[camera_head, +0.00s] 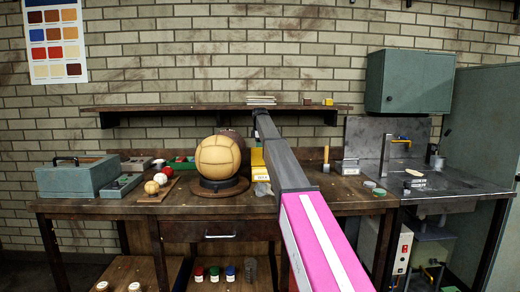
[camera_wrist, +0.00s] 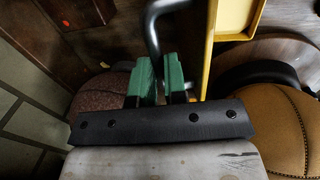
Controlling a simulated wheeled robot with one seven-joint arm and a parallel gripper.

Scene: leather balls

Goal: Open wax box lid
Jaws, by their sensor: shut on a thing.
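In the wrist view a yellow panel (camera_wrist: 209,50) stands edge-on, with a yellow recessed part (camera_wrist: 235,14) at the top. A dark bent handle (camera_wrist: 152,28) curves down beside this panel. My gripper (camera_wrist: 160,82) has green fingertips closed around the lower end of the handle, just left of the panel. The gripper is hidden in the head view. How far the lid is raised is unclear.
A tan ball (camera_head: 217,158) on a round stand is close to the box; it also shows in the wrist view (camera_wrist: 280,125). A brown ball (camera_wrist: 100,105) lies on the other side. A grey-green toolbox (camera_head: 77,178) is at the left, a sink (camera_head: 440,185) at the right. A shelf (camera_head: 180,108) runs above.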

